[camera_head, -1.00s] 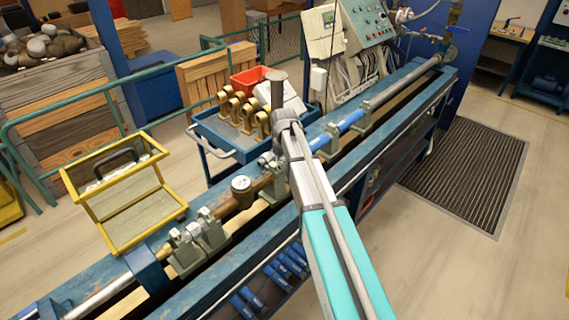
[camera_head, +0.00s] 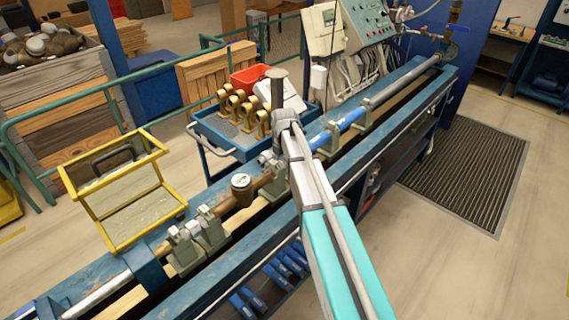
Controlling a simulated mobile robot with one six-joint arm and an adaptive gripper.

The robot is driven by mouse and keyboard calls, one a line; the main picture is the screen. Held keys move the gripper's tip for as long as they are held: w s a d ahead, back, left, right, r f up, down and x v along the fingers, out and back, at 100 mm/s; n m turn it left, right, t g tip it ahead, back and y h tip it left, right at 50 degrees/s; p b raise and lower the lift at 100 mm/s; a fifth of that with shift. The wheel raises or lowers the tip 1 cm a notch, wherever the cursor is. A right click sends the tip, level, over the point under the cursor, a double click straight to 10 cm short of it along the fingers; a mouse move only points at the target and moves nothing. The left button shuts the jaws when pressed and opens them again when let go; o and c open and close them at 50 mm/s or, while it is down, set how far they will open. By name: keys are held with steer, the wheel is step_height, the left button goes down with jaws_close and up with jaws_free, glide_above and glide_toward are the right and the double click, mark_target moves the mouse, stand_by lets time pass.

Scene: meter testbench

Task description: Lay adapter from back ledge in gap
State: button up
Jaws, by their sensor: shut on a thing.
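My arm reaches from the bottom right over the bench, and its far end stands above the pipe line. My gripper's fingers and whatever they hold are hidden behind the arm. A blue pipe piece (camera_head: 351,116) lies in the line to the right of the arm, and another blue piece (camera_head: 320,140) shows close beside the arm. I cannot tell which piece is the adapter. A brown meter (camera_head: 240,184) with a round dial sits in the line left of the arm. The gap and the back ledge cannot be made out clearly.
Grey clamps (camera_head: 197,238) hold the line on the blue bench (camera_head: 215,292). A blue trolley (camera_head: 218,135) with brass fittings and a red bin (camera_head: 249,80) stands behind. A yellow frame (camera_head: 122,240) stands back left. Several blue pieces lie on the lower shelf (camera_head: 247,302).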

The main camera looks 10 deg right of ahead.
mark_target(284, 159)
steer(key=shift+f+b, duration=0.3)
steer(key=shift+f, duration=0.05)
stand_by(0.5)
steer(key=o, duration=1.3)
steer(key=shift+c, duration=0.2)
steer(key=shift+r, duration=0.1)
steer(key=shift+r+p, duration=5.2)
steer(key=shift+p, duration=0.05)
steer(key=shift+s+f, duration=0.1)
